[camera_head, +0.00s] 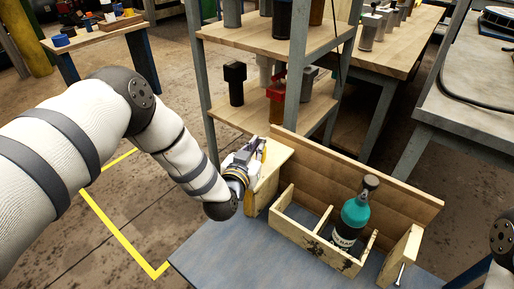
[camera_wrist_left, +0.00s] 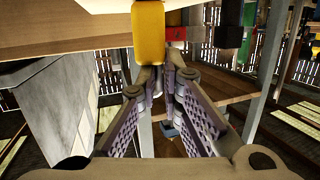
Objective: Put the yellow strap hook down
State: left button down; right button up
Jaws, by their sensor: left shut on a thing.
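The yellow strap hook (camera_wrist_left: 148,32) shows in the left wrist view as a yellow piece at the fingertips, cut off by the top edge. My left gripper (camera_wrist_left: 163,76) is shut on it. There my wrist and fingers hide most of the hook. I cannot tell whether the hook touches the box. My right gripper is out of view; only part of my right arm shows at the right edge.
A teal and black bottle (camera_head: 350,219) stands in a compartment of the wooden box. The blue-grey table top (camera_head: 235,255) is bare in front of the box. A metal-framed shelf (camera_head: 250,118) with red and black items rises behind. A grey workbench (camera_head: 465,110) stands at the right.

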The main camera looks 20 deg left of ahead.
pick_arm(q)
jog(key=c, duration=2.1)
grip_release()
jog(key=shift+f, duration=0.1)
jog(key=o, duration=0.3)
jog(key=shift+o, duration=0.2)
